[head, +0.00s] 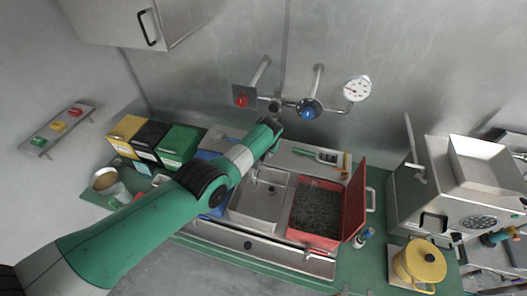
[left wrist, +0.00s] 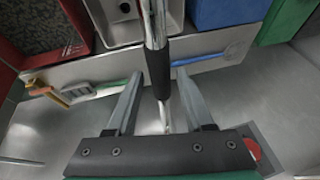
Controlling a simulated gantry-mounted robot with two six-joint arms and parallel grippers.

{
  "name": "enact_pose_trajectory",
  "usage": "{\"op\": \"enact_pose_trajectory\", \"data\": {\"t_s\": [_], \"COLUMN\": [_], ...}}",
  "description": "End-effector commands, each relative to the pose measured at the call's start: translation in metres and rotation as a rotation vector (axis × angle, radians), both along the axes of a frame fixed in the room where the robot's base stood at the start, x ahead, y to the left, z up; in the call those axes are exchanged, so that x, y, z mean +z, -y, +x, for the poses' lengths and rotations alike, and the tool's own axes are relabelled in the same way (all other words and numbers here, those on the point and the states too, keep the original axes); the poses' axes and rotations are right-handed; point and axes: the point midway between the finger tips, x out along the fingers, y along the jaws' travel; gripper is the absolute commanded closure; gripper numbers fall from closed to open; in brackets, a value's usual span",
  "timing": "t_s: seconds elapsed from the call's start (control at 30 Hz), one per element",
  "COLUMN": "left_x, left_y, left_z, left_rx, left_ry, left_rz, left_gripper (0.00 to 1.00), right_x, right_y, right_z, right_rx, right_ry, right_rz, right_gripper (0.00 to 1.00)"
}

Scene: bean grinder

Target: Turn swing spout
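The swing spout is a chrome pipe (left wrist: 155,22) with a black sleeve (left wrist: 156,58). In the left wrist view it runs from the wall side out over the steel sink (left wrist: 122,28). My left gripper (left wrist: 159,76) is open, with one finger on each side of the spout near the sleeve. Gaps show between the fingers and the pipe. In the head view my left arm reaches the wall tap and hides the fingers and much of the spout. The red knob (head: 241,100) and blue knob (head: 308,109) flank the tap. My right gripper is not in view.
A red bin of dark beans (head: 318,208) with its lid raised stands right of the sink (head: 258,207). A pressure gauge (head: 358,89) is on the wall. Yellow, black and green (head: 181,146) bins stand left. A steel machine (head: 440,190) and yellow pot (head: 420,262) stand right.

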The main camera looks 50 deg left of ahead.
Motion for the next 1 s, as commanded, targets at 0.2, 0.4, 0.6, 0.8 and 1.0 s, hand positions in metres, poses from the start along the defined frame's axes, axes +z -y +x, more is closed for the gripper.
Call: {"op": "enact_pose_trajectory", "data": {"t_s": [0.2, 0.4, 0.6, 0.8, 1.0], "left_x": [-0.001, 0.006, 0.036, 0.062, 0.09], "left_y": [0.0, 0.002, 0.011, 0.025, 0.038], "left_z": [0.0, -0.001, -0.006, -0.012, -0.019], "left_rx": [0.001, 0.0, 0.001, 0.0, -0.001], "left_ry": [0.0, -0.001, 0.001, 0.004, 0.003], "left_rz": [-0.001, -0.001, 0.0, 0.001, 0.001], "left_gripper": [0.39, 0.39, 0.39, 0.39, 0.39], "right_x": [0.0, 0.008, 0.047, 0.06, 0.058], "right_y": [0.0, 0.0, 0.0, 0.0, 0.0], "right_z": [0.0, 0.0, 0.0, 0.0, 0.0], "right_rx": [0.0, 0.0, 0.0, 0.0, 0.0], "right_ry": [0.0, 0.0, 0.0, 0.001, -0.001], "right_rz": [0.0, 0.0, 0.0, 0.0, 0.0], "right_gripper": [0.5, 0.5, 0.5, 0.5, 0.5]}}
